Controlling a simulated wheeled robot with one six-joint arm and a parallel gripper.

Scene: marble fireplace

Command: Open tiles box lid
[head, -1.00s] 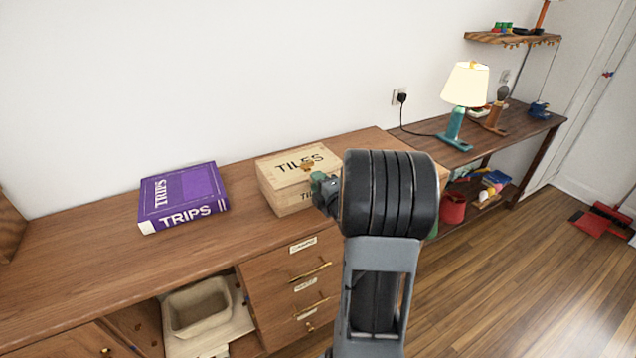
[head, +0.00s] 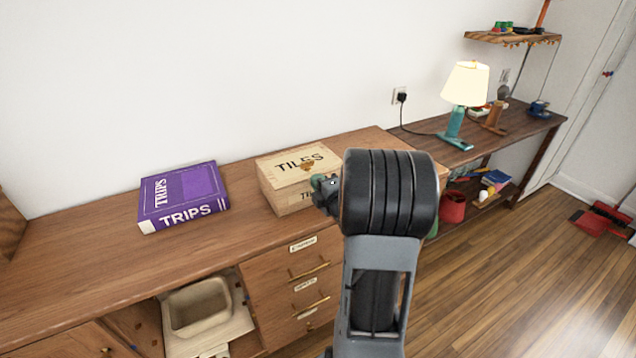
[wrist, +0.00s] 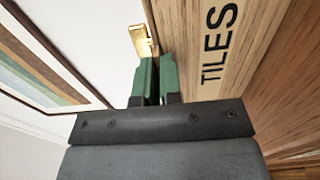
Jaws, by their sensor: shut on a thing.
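The tiles box (head: 290,196) is a pale wooden box on the wooden counter, with its lid (head: 298,163) lettered TILES. The lid looks down on the box in the head view. A brass clasp (wrist: 141,42) shows at the box's edge in the wrist view. My gripper (wrist: 157,62) has green fingers close together, shut at the brass clasp. In the head view my arm hides the right part of the box and most of the gripper.
A purple TRIPS book (head: 183,197) lies on the counter (head: 90,250) left of the box. Drawers with brass handles (head: 309,270) are below. A lamp (head: 466,85) stands on the side table (head: 510,128) at the right. The counter's left part is clear.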

